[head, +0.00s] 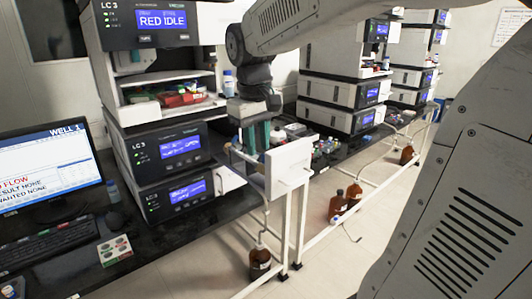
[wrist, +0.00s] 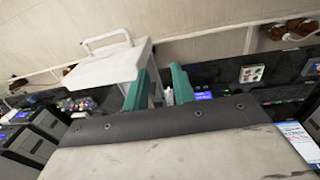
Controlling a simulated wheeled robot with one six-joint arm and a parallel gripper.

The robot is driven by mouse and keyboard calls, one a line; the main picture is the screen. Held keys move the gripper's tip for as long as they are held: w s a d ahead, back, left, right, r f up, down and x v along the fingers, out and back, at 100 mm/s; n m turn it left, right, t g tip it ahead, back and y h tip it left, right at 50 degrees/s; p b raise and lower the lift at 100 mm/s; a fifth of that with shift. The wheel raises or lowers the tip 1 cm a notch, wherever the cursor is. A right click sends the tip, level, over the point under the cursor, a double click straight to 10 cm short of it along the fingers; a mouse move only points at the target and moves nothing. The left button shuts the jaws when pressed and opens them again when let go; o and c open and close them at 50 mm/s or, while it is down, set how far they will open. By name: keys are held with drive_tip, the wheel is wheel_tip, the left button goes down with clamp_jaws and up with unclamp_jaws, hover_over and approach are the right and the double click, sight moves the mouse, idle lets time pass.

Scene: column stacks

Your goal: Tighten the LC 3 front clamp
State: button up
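The LC 3 stack stands at the left in the head view; its top unit (head: 150,28) reads "RED IDLE", and two lower units (head: 176,148) also carry blue screens. My gripper (head: 254,140) points down just right of the stack, close to a white panel with a bar (head: 284,168). In the wrist view my gripper (wrist: 158,80) shows two green fingers set apart, with no clear object held between them. The white panel (wrist: 108,66) lies left of and beyond the fingers there. I cannot make out the front clamp.
A monitor (head: 45,165) and keyboard (head: 48,243) sit on the black bench at left. Other instrument stacks (head: 345,70) stand behind. A white rail (head: 335,205) runs along the bench front, with brown bottles (head: 260,262) on the floor. An open shelf holds coloured items (head: 180,97).

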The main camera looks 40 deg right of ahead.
drive_tip(key=w+d+f, duration=0.1)
drive_tip(key=w+d, duration=0.6)
drive_tip(key=w, duration=0.1)
drive_tip(key=shift+g, duration=0.3)
drive_tip(key=f, duration=0.5)
drive_tip(key=d+f, duration=0.1)
drive_tip(key=f, duration=0.2)
drive_tip(key=shift+w, duration=0.25)
drive_tip(key=shift+r, duration=0.1)
clamp_jaws()
